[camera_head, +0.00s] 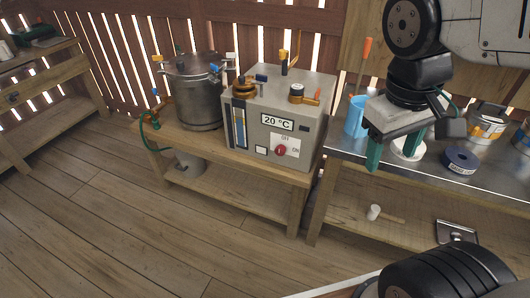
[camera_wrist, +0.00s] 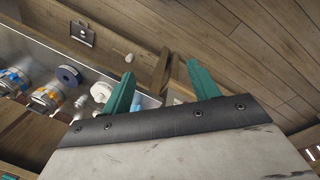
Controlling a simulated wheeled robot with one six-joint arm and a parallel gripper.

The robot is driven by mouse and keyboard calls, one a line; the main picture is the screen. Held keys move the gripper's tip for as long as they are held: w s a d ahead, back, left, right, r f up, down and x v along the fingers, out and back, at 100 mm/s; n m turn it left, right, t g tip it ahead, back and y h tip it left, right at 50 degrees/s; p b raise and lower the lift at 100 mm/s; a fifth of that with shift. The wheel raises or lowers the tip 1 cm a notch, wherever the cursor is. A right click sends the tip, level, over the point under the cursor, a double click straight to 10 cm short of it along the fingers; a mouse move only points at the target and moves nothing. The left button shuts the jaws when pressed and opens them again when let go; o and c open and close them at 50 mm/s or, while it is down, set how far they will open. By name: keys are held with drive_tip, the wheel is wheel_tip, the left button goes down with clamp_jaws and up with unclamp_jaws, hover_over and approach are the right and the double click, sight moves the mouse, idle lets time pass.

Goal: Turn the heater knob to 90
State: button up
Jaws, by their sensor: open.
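The heater is a grey box (camera_head: 265,120) on a low wooden bench, with a display (camera_head: 277,121) reading 20 °C. A red knob (camera_head: 280,150) sits on its front beside a plate marked OFF and ON. A black round knob (camera_head: 296,92) with an orange part is on its top. Which one sets the temperature I cannot tell. My gripper (camera_head: 393,155) is open, its teal fingers pointing down, right of the heater and apart from it, above the metal-topped table. The wrist view shows both fingers (camera_wrist: 161,75) spread with nothing between them; the heater is not recognisable there.
A steel pot (camera_head: 196,95) with hoses stands left of the heater. The metal-topped table (camera_head: 345,147) on the right holds a blue cup (camera_head: 355,117), a dark tape roll (camera_head: 461,160) and cans (camera_head: 486,125). A mallet (camera_head: 375,212) lies below. The floor in front is clear.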

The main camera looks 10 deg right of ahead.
drive_tip(key=w+d+f+n+h, duration=0.2)
drive_tip(key=w+f+n+h, duration=0.15)
drive_tip(key=w, duration=0.45)
drive_tip(key=w+d+f+n+g+h, duration=0.1)
drive_tip(key=w+d+f+n+h, duration=0.2)
drive_tip(key=w, duration=0.4)
drive_tip(key=w+d+f+n+h, duration=0.1)
drive_tip(key=w+n+h, duration=0.35)
drive_tip(key=w, duration=0.35)
drive_tip(key=w+a+f+n+t+h, duration=0.2)
drive_tip(key=w+f+n+t, duration=0.15)
drive_tip(key=w+f, duration=0.25)
drive_tip(key=w+a+f+n+t+h, duration=0.1)
drive_tip(key=w+a+f+n+t, duration=0.1)
drive_tip(key=w+a+f+n, duration=0.3)
drive_tip(key=n+t+y, duration=0.5)
drive_tip(key=n+t, duration=0.5)
drive_tip(key=n, duration=0.1)
approach(279, 153)
drive_tip(key=x, duration=0.8)
drive_tip(key=shift+w+d+r, duration=0.1)
drive_tip(key=shift+w+d, duration=0.1)
drive_tip(key=shift+w, duration=0.1)
drive_tip(key=c, duration=1)
